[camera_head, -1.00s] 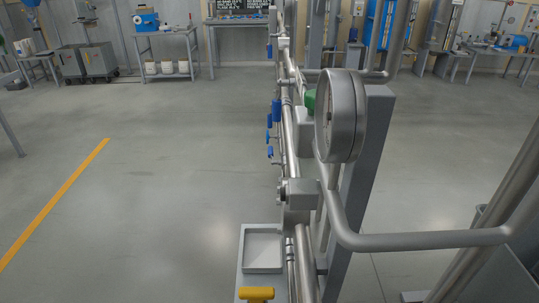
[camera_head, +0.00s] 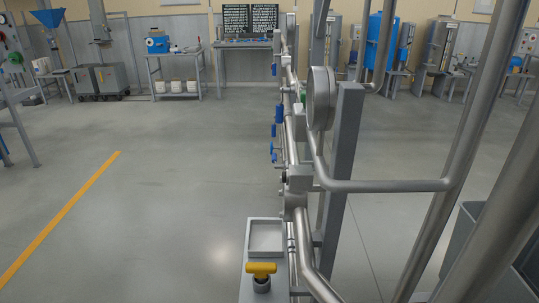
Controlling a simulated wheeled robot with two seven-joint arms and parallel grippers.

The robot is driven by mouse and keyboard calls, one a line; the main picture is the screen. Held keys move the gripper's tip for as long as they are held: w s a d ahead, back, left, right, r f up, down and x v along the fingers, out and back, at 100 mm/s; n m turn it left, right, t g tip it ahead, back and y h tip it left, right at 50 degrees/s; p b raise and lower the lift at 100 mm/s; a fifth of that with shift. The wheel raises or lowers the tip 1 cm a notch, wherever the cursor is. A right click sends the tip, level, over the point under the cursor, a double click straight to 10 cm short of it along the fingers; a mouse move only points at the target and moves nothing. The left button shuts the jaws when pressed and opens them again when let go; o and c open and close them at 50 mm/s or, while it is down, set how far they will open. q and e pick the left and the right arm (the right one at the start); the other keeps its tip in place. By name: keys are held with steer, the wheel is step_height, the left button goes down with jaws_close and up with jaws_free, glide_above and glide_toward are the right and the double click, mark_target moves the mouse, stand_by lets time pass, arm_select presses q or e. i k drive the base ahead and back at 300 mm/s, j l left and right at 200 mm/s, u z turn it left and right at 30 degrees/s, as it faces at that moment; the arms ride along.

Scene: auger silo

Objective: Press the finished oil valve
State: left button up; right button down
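A yellow T-shaped valve handle (camera_head: 261,269) stands on a dark round stem at the near end of a grey panel, low in the picture. Several blue valve handles (camera_head: 279,112) sit along the pipe run farther back. A green part (camera_head: 298,107) is partly hidden behind the round gauge. I see no readable label saying which of these is the finished oil valve. Neither of my grippers is in view, and nothing touches the yellow handle.
A grey tray (camera_head: 249,239) lies just behind the yellow handle. A round gauge (camera_head: 319,98), a grey post (camera_head: 344,150) and bent pipes (camera_head: 390,186) stand to the right. The floor left of the pipe run is open, with a yellow line (camera_head: 62,217). Benches stand at the back.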

mark_target(274, 156)
steer(key=i+j, duration=0.1)
steer(key=j, duration=0.4)
steer(key=i+j, duration=0.1)
steer(key=j, duration=0.35)
steer(key=i+j, duration=0.1)
steer(key=j, duration=0.4)
steer(key=i+j, duration=0.1)
steer(key=j, duration=0.35)
steer(key=i+j+z, duration=0.1)
steer(key=i+j, duration=0.65)
steer(key=i+l, duration=0.1)
steer(key=i, duration=0.9)
